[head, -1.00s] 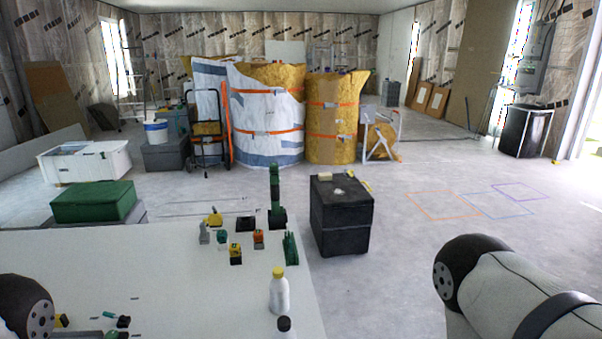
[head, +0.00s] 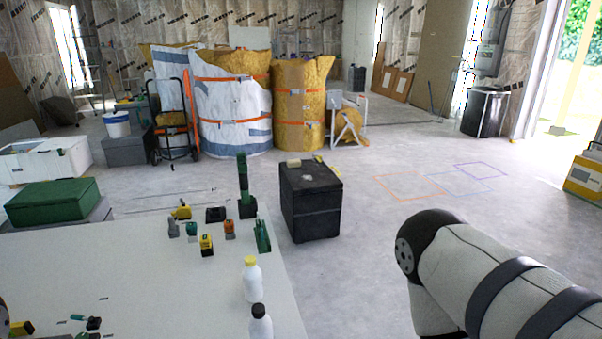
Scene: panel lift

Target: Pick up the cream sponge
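A small cream block (head: 293,162), which looks like the cream sponge, lies on top of the black box (head: 311,213) standing on the floor beyond the white table. It is small in the head view, so its details are hard to make out. A small yellow item (head: 318,159) lies near it at the box's back edge. One of my arms reaches in from the right, but its gripper is outside the picture. My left gripper is also out of view.
The white table (head: 150,275) holds several small tools and two white bottles, one yellow-capped (head: 252,280) and one black-capped (head: 260,322). A green case (head: 60,200) stands at left. Floor right of the black box is open, with taped outlines (head: 408,188).

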